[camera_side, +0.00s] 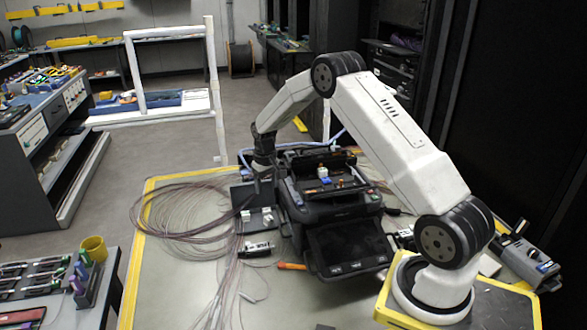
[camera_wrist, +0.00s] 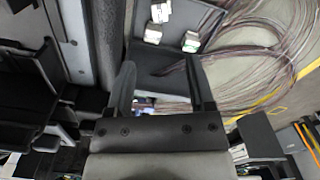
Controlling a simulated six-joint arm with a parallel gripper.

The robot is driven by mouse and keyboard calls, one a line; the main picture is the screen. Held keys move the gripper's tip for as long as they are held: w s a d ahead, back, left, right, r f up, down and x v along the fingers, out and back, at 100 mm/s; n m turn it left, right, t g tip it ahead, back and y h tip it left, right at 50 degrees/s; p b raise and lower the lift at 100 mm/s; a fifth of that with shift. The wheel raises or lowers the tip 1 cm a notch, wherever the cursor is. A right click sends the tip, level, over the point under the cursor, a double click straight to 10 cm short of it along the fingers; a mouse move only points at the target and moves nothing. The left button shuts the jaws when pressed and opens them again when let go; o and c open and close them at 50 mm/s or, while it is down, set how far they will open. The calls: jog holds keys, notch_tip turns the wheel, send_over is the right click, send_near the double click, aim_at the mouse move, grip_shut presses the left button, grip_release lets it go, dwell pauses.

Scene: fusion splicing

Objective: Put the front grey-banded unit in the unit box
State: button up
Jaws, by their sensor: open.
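My gripper (camera_side: 263,172) hangs above the dark holder left of the splicer, its fingers pointing down. In the wrist view the gripper (camera_wrist: 160,65) is open, with no unit between its two fingers. Small pale units stand on the dark surface: one at the left (camera_side: 245,215) and one at the right (camera_side: 267,214) in the side view. In the wrist view pale units (camera_wrist: 153,33) (camera_wrist: 190,42) lie beyond the fingertips, with another (camera_wrist: 160,12) at the top edge. Their band colours are too small to tell surely. The dark holder (camera_wrist: 168,60) may be the unit box; I cannot tell.
The black fusion splicer (camera_side: 335,205) stands just right of the gripper. Loose fibre coils (camera_side: 175,215) spread across the table at left. A small black-and-silver device (camera_side: 257,249) and an orange-handled tool (camera_side: 291,266) lie in front.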

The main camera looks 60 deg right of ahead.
jog(key=shift+a, duration=0.1)
jog(key=s+a+r+n, duration=0.1)
jog(key=s+a+r, duration=0.2)
jog(key=a+r, duration=0.35)
jog(key=s+a+r+n+t, duration=0.2)
jog(key=s+a+n, duration=0.1)
jog(key=s+a, duration=1.3)
jog(key=shift+s+a+r+t, duration=0.25)
jog(key=shift+s+r+t, duration=0.05)
jog(key=shift+s, duration=0.85)
jog(key=shift+o, duration=0.2)
jog(key=shift+o, duration=0.7)
